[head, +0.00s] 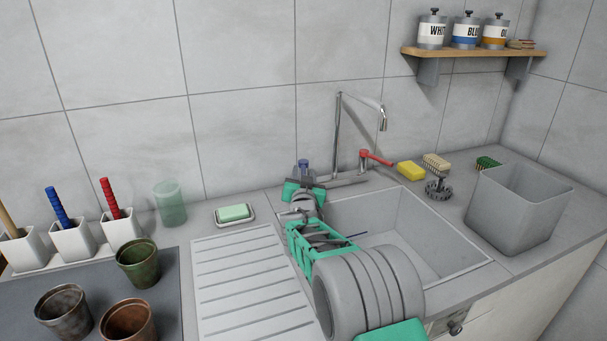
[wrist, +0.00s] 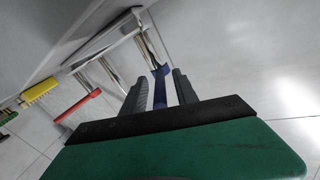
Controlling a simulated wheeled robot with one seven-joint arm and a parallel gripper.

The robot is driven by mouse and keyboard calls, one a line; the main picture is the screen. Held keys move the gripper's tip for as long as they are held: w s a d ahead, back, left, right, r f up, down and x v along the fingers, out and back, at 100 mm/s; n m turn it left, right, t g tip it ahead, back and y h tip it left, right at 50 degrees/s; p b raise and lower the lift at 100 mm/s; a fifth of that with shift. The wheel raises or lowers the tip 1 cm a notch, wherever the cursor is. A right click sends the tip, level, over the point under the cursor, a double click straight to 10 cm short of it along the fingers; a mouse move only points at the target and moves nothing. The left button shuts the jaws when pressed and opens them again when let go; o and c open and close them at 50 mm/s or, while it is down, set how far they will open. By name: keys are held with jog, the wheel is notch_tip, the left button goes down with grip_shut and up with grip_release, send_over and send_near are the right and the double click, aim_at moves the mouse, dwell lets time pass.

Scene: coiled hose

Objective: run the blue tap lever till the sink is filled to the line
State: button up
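The blue tap lever (head: 303,164) stands at the left end of the tap, behind the sink. In the wrist view the blue lever (wrist: 160,88) is between the two fingers of my gripper (wrist: 160,90), with narrow gaps beside it. My gripper (head: 303,181) appears open around the lever, and contact is not visible. The sink (head: 410,215) looks empty where I can see in. A short piece of a blue line (head: 357,235) shows inside it. My arm hides the sink's left part. The chrome spout (head: 383,118) shows no visible stream.
A red lever (head: 377,158) is at the tap's right end. A soap dish (head: 234,214) and drainboard (head: 245,285) lie left. The wall is close behind the tap.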

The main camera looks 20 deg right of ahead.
grip_shut()
dwell(0.4)
jog(key=shift+w, duration=0.1)
dwell(1.0)
